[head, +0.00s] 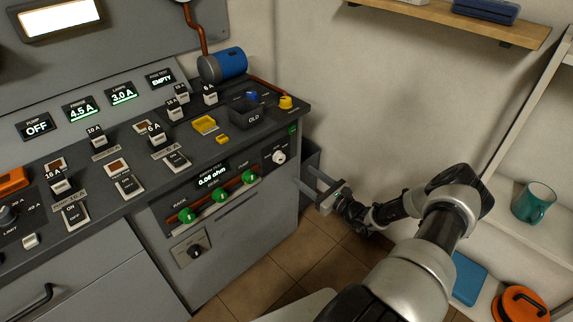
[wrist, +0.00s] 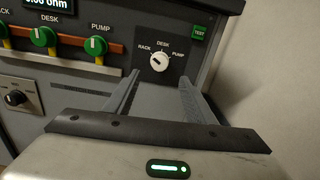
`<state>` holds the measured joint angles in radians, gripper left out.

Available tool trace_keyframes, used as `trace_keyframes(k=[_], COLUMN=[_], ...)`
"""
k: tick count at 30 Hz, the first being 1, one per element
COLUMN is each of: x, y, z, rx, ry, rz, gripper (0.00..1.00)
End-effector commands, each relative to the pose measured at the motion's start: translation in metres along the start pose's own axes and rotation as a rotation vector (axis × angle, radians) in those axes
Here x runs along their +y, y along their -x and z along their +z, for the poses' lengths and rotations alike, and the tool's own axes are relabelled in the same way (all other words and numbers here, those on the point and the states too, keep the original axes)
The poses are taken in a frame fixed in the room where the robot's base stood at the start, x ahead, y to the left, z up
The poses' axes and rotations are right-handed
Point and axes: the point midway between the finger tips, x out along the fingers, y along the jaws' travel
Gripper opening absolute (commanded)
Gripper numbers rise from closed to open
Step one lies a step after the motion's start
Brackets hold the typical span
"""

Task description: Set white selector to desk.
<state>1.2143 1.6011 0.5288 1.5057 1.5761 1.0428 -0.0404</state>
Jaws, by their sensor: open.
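The white selector (head: 279,157) is a small round knob on a dark panel at the right end of the cabinet front. In the wrist view the white selector (wrist: 159,62) has the labels RACK to its left, DESK above and PUMP to its right. Its pointer mark is too small to read surely, though it seems to lean toward RACK. My gripper (head: 312,178) is open and empty, to the right of and in front of the panel. In the wrist view my gripper (wrist: 160,80) has its fingertips just below the selector, one to each side, seemingly apart from it.
Green knobs (head: 219,195) sit on the cabinet front left of the selector, with a black knob (head: 195,251) below them. A green TEST button (wrist: 199,32) is up and right of the selector. The wall (wrist: 270,80) stands close on the right.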

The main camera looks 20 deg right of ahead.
Motion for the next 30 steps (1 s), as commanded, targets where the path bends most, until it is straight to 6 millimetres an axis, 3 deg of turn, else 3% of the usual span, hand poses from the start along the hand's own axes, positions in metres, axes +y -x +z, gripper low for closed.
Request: trace_keyframes(k=[9, 15, 28, 30], x=[0.001, 0.001, 0.000, 0.000], y=[-0.070, -0.097, -0.106, -0.106], z=[-0.002, -0.001, 0.000, 0.000], rx=[0.000, 0.001, 0.001, 0.001], ry=[0.002, 0.001, 0.001, 0.001], rz=[0.003, 0.002, 0.001, 0.001], gripper=[0.50, 0.50, 0.50, 0.38])
